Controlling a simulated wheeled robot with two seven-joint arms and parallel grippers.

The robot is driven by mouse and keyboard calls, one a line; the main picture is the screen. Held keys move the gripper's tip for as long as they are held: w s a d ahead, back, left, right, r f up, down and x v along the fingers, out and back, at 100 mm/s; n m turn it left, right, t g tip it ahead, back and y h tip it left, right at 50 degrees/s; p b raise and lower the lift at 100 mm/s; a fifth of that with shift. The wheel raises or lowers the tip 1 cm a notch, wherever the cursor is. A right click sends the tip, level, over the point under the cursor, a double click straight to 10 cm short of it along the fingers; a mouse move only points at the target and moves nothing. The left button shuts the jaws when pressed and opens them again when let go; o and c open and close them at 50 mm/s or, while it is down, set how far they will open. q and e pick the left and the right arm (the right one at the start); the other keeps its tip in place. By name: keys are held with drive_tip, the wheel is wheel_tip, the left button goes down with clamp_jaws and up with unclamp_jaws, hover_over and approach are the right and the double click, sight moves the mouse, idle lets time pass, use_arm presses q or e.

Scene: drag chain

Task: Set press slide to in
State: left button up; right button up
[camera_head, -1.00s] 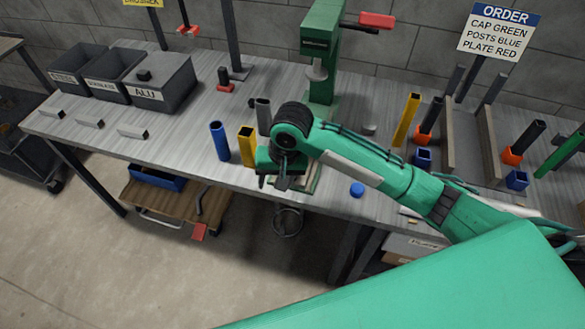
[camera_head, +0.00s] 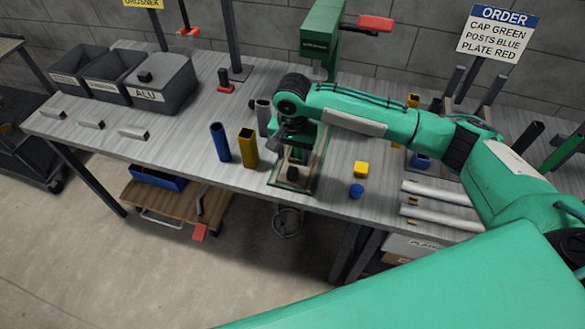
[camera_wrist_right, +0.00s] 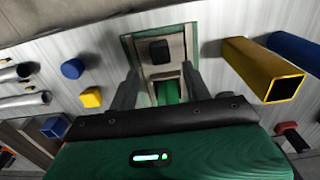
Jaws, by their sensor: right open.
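The green press (camera_head: 318,40) with a red-ended lever stands at the back middle of the bench. Its base and slide track (camera_head: 310,178) reach toward the bench's front edge. A black knob (camera_head: 293,173) sits near the front end of the track; it also shows in the wrist view (camera_wrist_right: 159,50). My right gripper (camera_head: 292,135) is over the track, behind the knob in the head view. In the wrist view its open fingers (camera_wrist_right: 157,84) lie either side of the track, with a green part between them. Contact cannot be told. My left gripper is out of view.
A blue tube (camera_head: 220,142) and a yellow tube (camera_head: 248,148) stand left of the track. A yellow cube (camera_head: 361,169) and a blue cap (camera_head: 356,190) lie to its right, near white rods (camera_head: 438,212). Grey bins (camera_head: 150,85) stand at the left.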

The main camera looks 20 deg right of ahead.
sight(293, 169)
wheel_tip(293, 169, down, 7)
drive_tip(key=shift+f+p, duration=0.2)
drive_tip(key=shift+p, duration=0.1)
clamp_jaws()
